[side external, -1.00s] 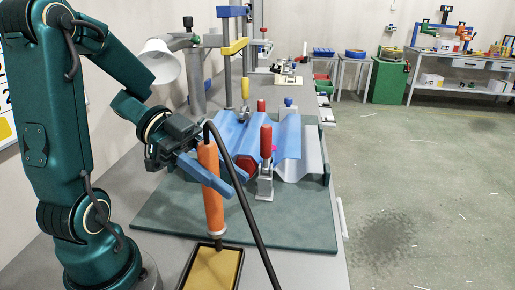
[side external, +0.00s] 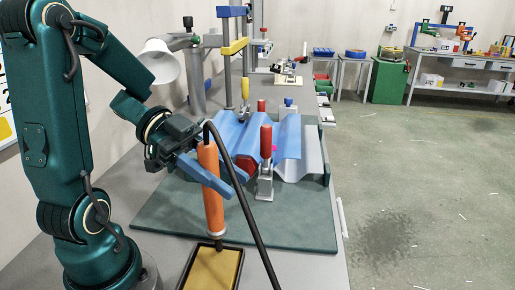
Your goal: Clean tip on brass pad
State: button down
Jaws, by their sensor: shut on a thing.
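My gripper (side external: 208,172) has blue fingers and is shut on an orange-handled tool (side external: 209,185). The tool is held nearly upright with its dark tip pointing down. A black cable runs from its top and arcs down to the right. The brass pad (side external: 213,272) lies in a dark tray at the bottom of the picture. The tool's tip is at the far edge of the pad; I cannot tell whether it touches.
A blue corrugated sheet (side external: 237,127) lies on the green mat (side external: 295,228) behind the tool. A red-handled clamp (side external: 266,150) stands at the sheet's near edge. A blue and yellow post stands behind. The mat's right front is clear apart from the cable.

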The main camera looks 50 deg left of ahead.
jog(key=shift+s+d+f, duration=0.1)
jog(key=shift+s+d, duration=0.25)
jog(key=shift+s, duration=0.05)
dwell(1.5)
jog(key=shift+w+a, duration=0.1)
jog(key=shift+s+d, duration=0.25)
dwell(1.3)
jog(key=shift+w+a+f, duration=0.1)
jog(key=shift+w+a, duration=0.1)
dwell(1.4)
jog(key=shift+w+a, duration=1.15)
jog(key=shift+w, duration=0.05)
